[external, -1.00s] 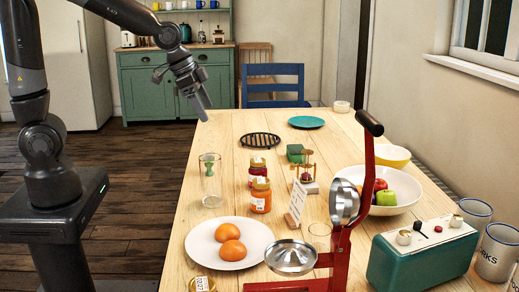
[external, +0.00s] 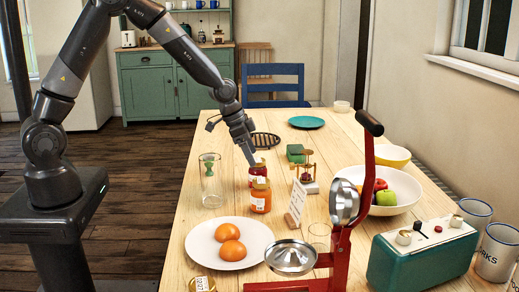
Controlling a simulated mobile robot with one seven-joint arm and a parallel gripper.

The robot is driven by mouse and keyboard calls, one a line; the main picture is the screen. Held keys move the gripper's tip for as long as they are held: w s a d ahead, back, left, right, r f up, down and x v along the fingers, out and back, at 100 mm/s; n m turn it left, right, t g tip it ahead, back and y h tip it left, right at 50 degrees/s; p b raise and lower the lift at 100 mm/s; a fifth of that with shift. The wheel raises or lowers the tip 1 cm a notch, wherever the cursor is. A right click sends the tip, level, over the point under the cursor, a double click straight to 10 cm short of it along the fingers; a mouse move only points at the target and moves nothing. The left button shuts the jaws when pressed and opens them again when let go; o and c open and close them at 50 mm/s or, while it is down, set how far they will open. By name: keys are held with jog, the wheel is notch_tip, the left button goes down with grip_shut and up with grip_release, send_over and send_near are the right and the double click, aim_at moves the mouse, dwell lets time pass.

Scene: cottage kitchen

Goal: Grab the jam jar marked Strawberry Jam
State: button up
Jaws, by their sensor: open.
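Two jam jars stand upright on the wooden table, close together. The red jar (external: 258,175) is behind the orange jar (external: 260,198); the lettering on both is too small to read. The orange jar covers part of the red jar's lower side. My gripper (external: 251,160) is open and points down, with its tips at the red jar's lid in the picture. I cannot tell whether the tips touch the lid.
A drinking glass (external: 211,182) stands left of the jars. A white plate (external: 198,246) with oranges and a red juice press (external: 352,245) are nearer the camera. A small card (external: 297,201) stands to the right. A black trivet (external: 266,140) lies behind.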

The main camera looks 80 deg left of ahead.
aim_at(258, 171)
jog(key=shift+s+a+x, duration=0.1)
jog(key=shift+a+x, duration=0.1)
jog(key=shift+x, duration=1.65)
jog(key=shift+s+a+x, duration=0.1)
jog(key=shift+a+x, duration=0.1)
jog(key=shift+x, duration=1.7)
jog(key=shift+f, duration=0.1)
jog(key=c, duration=1.4)
